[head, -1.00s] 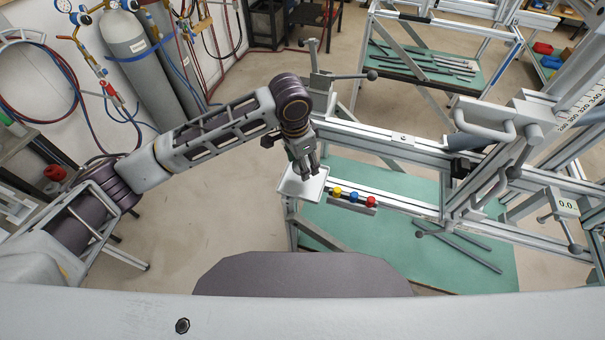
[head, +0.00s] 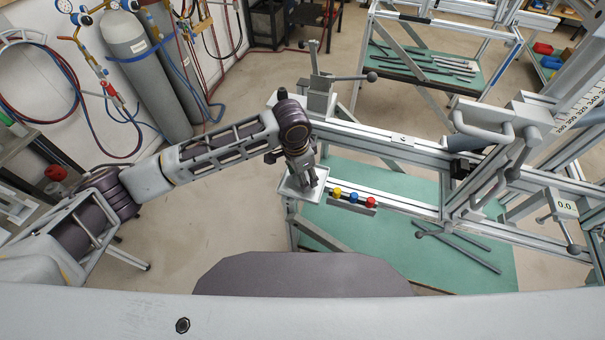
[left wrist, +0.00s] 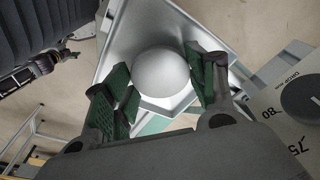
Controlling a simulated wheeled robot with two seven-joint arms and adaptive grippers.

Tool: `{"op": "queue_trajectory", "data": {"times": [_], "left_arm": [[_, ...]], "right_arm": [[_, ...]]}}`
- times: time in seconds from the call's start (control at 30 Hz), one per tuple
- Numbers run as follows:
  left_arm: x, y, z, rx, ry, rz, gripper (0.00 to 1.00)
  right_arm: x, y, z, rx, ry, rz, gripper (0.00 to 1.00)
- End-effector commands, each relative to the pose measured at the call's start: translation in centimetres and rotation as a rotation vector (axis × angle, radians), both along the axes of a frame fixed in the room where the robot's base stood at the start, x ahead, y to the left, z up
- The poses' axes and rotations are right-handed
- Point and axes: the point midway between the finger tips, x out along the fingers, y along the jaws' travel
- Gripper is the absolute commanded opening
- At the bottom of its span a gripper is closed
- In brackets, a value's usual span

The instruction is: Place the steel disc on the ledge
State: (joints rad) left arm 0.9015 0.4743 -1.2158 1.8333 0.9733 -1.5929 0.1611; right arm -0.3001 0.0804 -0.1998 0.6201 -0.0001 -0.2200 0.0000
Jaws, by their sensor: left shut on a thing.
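The steel disc (left wrist: 160,72) shows as a smooth, round, silver shape in the left wrist view, between the green-padded fingers of my left gripper (left wrist: 161,78). My left gripper (head: 303,182) is shut on it, low over a shallow pale metal tray (head: 291,193) at the left end of the frame. The tray also shows behind the disc in the left wrist view (left wrist: 122,40). The disc is hidden by the gripper in the head view. I cannot tell whether it touches the tray, or which surface is the ledge. My right gripper is not in view.
Yellow, blue and red knobs (head: 353,197) sit on the rail just right of the tray. A clamp with a ball-ended handle (head: 340,77) stands behind the gripper. A dial plate (left wrist: 290,105) is close on the right in the wrist view. Open floor (head: 215,210) lies left.

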Motion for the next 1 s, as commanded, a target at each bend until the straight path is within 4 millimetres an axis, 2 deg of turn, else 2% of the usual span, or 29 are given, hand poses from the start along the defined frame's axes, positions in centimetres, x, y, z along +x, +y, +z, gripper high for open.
{"op": "queue_trajectory", "data": {"times": [0.47, 0.5, 0.6, 0.63, 1.0], "left_arm": [[0.04, -0.04, -0.39, -0.002, -0.001, 0.0, 0.13], [0.03, -0.02, -0.42, -0.001, -0.001, 0.0, 0.62], [0.03, -0.02, -0.43, -0.001, -0.001, 0.0, 0.75], [0.02, -0.03, -0.43, -0.001, -0.001, 0.0, 0.78], [0.03, -0.03, -0.39, -0.001, -0.001, 0.0, 0.78]], "right_arm": [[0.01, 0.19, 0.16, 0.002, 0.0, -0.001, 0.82], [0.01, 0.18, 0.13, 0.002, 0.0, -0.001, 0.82], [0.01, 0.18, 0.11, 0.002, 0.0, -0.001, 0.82], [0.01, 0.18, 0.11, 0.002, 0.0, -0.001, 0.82], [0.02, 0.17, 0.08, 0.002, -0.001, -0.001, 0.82]]}}
